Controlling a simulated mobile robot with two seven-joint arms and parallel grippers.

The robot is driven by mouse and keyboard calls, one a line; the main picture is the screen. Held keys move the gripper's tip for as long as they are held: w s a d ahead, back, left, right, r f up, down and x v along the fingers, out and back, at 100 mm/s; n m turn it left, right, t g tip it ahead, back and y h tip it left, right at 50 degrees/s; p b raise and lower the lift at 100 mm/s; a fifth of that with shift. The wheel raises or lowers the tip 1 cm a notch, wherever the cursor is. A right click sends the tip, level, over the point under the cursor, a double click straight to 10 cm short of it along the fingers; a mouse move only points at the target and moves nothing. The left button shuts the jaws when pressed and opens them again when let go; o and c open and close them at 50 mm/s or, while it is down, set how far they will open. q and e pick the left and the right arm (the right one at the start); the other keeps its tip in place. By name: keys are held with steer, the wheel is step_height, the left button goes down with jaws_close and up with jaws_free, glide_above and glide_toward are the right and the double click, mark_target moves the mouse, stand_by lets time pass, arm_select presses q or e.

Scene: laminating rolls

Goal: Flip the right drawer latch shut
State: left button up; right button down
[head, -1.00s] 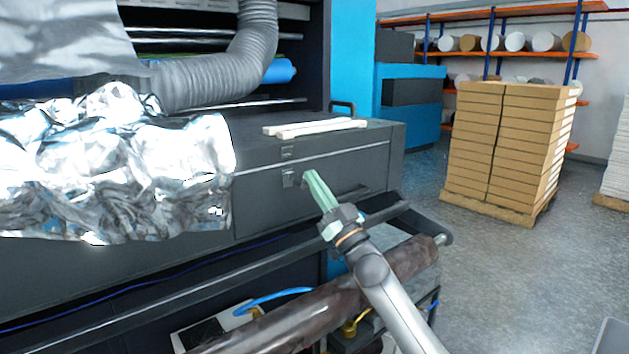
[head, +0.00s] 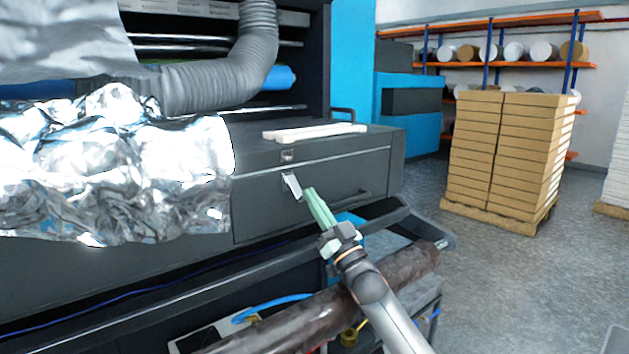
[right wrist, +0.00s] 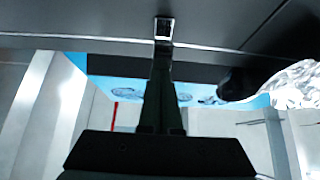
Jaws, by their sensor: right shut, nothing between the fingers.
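The right drawer (head: 340,178) has a dark grey front under the machine's top ledge. Its small metal latch (head: 292,186) sits near the upper left of that front and stands tilted out, lower end toward the right. A small metal catch plate (head: 287,156) is just above it. My right gripper (head: 309,192) has pale green fingers, shut and empty, with tips just right of the latch; a small gap seems to separate them. In the right wrist view a small metal fitting (right wrist: 163,28) shows beyond the dark fingertips; I cannot tell which part it is. My left gripper is not in view.
Crumpled silver foil (head: 110,180) covers the machine front at left. White bars (head: 315,132) lie on the ledge. A dark rail (head: 300,253) and a brown roll (head: 310,315) lie below the drawer. Stacked boxes (head: 505,150) stand at right, with open floor before them.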

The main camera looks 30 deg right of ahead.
stand_by(0.3)
steer(key=s+a+r, duration=0.7)
steer(key=s+r, duration=0.5)
steer(key=r, duration=0.1)
steer(key=shift+a, duration=0.2)
stand_by(0.5)
